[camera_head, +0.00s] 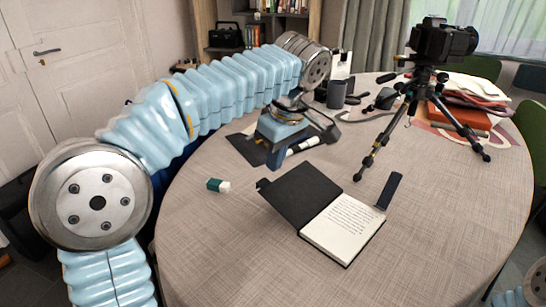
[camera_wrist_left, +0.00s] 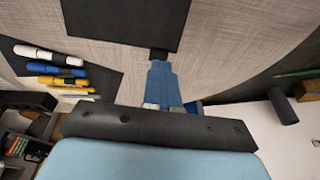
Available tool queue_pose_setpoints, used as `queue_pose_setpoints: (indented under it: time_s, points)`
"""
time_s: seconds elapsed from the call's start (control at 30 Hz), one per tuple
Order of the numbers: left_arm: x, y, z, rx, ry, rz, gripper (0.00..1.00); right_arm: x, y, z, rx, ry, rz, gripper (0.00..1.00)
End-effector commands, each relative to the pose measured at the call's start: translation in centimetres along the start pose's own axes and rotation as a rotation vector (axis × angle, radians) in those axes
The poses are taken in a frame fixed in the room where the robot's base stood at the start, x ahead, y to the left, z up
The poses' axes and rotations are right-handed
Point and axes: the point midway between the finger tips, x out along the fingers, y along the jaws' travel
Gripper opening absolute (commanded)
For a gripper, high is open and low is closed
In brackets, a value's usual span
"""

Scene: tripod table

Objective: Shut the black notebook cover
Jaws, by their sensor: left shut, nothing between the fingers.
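The black notebook lies open on the table. Its black cover (camera_head: 299,194) is spread flat or nearly flat to the left, and its printed white pages (camera_head: 343,226) face up on the right. In the left wrist view, a black panel that looks like the cover (camera_wrist_left: 125,20) shows at the top. My left gripper (camera_head: 275,163) is shut and empty, pointing down just beyond the cover's far left side. Its blue fingers with dark tips (camera_wrist_left: 158,56) show close to the panel's edge; I cannot tell whether they touch it. My right gripper is out of view.
A green and white eraser (camera_head: 218,186) lies left of the notebook, and a dark strip (camera_head: 389,191) lies by its right edge. A tripod (camera_head: 420,95) with a camera stands at the back right. Several markers (camera_wrist_left: 48,56) lie near the gripper. The table's front is clear.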

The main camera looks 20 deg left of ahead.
Motion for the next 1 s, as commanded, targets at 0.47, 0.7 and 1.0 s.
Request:
queue_pose_setpoints:
  time_s: [0.47,0.7,1.0]
  points:
    - [-1.5,0.0,1.0,0.001,0.000,0.000,0.00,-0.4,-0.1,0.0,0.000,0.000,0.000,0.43]
    - [-2.5,0.0,1.9,0.001,0.000,0.001,0.00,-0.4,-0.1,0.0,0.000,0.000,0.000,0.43]
    - [-3.1,0.0,2.4,0.001,0.000,-0.001,0.00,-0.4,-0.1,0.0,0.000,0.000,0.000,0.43]
